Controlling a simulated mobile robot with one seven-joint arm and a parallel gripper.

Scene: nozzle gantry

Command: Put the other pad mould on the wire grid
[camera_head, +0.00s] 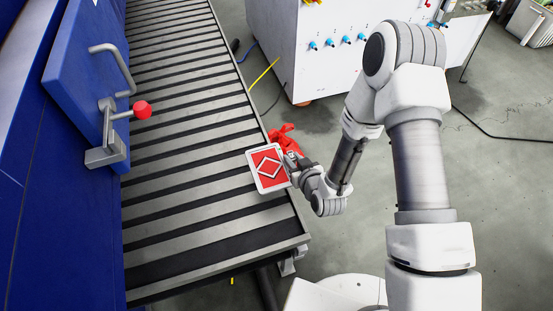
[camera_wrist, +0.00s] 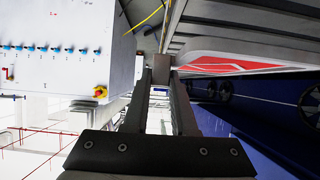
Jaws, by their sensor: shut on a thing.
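My gripper (camera_head: 288,166) is shut on the edge of a pad mould (camera_head: 267,168), a flat plate with a white rim, a red face and a pale diamond outline. The mould is over the right side of the slatted conveyor near its front end; I cannot tell whether it touches the slats. In the wrist view, my gripper's fingers (camera_wrist: 161,75) are nearly together, and the mould (camera_wrist: 245,58) shows edge-on at the right, its red side partly visible. I do not see a wire grid or a second mould that I can make out.
The slatted conveyor (camera_head: 190,128) runs from back to front. A blue machine (camera_head: 60,170) with a handle and red knob (camera_head: 142,109) stands at its left. A red item (camera_head: 283,136) of unclear shape is beside the mould. A white cabinet (camera_head: 300,45) stands behind; floor at the right is mostly clear.

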